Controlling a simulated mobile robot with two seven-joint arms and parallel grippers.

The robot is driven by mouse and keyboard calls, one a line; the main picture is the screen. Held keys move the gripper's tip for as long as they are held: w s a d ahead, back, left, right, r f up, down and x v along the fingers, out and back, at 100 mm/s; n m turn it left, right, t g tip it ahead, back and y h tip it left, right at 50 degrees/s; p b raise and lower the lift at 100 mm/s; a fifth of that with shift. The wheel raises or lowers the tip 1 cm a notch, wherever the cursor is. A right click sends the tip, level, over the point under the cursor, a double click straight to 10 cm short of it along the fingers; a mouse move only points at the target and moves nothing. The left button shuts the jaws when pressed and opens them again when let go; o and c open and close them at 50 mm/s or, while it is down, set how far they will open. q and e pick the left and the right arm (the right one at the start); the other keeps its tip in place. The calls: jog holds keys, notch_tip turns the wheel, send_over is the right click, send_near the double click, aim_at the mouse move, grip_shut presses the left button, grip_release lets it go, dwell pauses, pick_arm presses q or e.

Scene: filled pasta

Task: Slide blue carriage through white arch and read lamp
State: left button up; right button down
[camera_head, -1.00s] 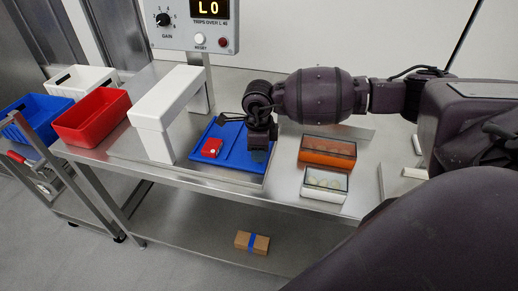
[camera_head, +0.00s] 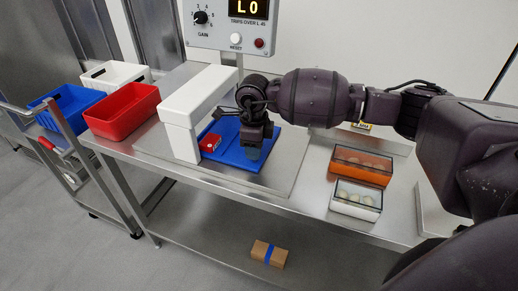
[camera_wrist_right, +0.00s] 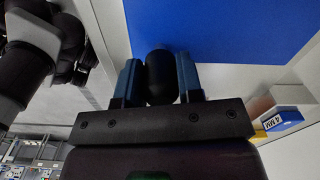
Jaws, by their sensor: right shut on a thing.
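The blue carriage (camera_head: 230,154) is a flat blue tray on the steel table, just right of the white arch (camera_head: 181,141). A red block (camera_head: 210,142) lies on the carriage's left part, close beside the arch's front leg. My right gripper (camera_head: 253,150) points down over the carriage. In the right wrist view its blue fingers are shut on a black knob (camera_wrist_right: 160,78) against the blue surface. My left gripper is out of view.
Red (camera_head: 122,112), blue (camera_head: 67,104) and white (camera_head: 116,75) bins stand left of the arch. Orange (camera_head: 361,166) and white (camera_head: 356,200) lidded boxes stand to the right. A cardboard box (camera_head: 262,251) is on the shelf below. The table between carriage and boxes is clear.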

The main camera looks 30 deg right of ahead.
jog(key=c, duration=0.8)
grip_release()
notch_tip(320, 180, up, 11)
jog(key=shift+f+p, duration=0.1)
jog(key=shift+p, duration=0.25)
